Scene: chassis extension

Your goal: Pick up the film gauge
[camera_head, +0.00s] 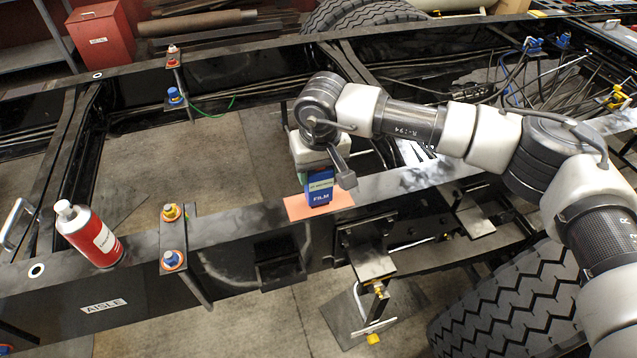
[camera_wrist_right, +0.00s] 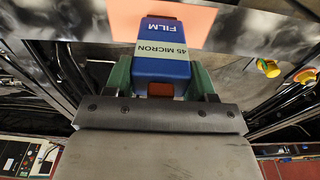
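The film gauge (camera_head: 320,188) is a small blue block marked FILM with a pale band. It is over an orange pad (camera_head: 296,208) on the dark frame rail; I cannot tell whether it still touches the pad. The wrist view shows the gauge (camera_wrist_right: 162,50) with "45 MICRON" on its band. My right gripper (camera_wrist_right: 161,78) has its green fingers on both sides of the gauge, with no clear gap, and appears shut on it. In the head view, the right gripper (camera_head: 320,172) is mostly hidden behind its wrist. My left gripper is not in view.
A red and white spray can (camera_head: 92,235) stands on the rail at left. Bolts with blue and yellow heads (camera_head: 172,235) rise between it and the pad. Hoses and cables (camera_head: 540,75) lie at right. A tire (camera_head: 510,300) is below the rail.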

